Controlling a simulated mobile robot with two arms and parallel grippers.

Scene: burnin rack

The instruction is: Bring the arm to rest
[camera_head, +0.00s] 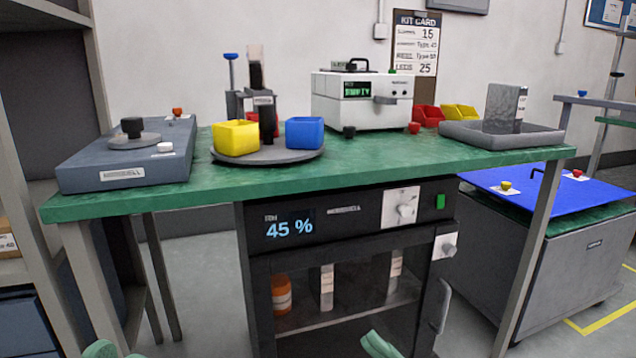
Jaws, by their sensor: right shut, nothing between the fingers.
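My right gripper (380,344) shows at the bottom edge, right of the middle, as pale green fingers. It is shut and empty, in front of the lower part of the dark oven cabinet. The rest of that arm is below the picture. A small pale green part of my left gripper (104,349) shows at the bottom left corner. Too little of it is in view to tell its jaws. Neither gripper appears to touch anything.
A green bench (400,163) carries a grey device (75,178), a turntable (290,157) with yellow and blue bins, a white instrument (335,112) and a grey tray (470,135). Below stands the oven (345,225) reading 45 %. A blue-topped cart (550,262) stands right, a shelf rack (100,70) left.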

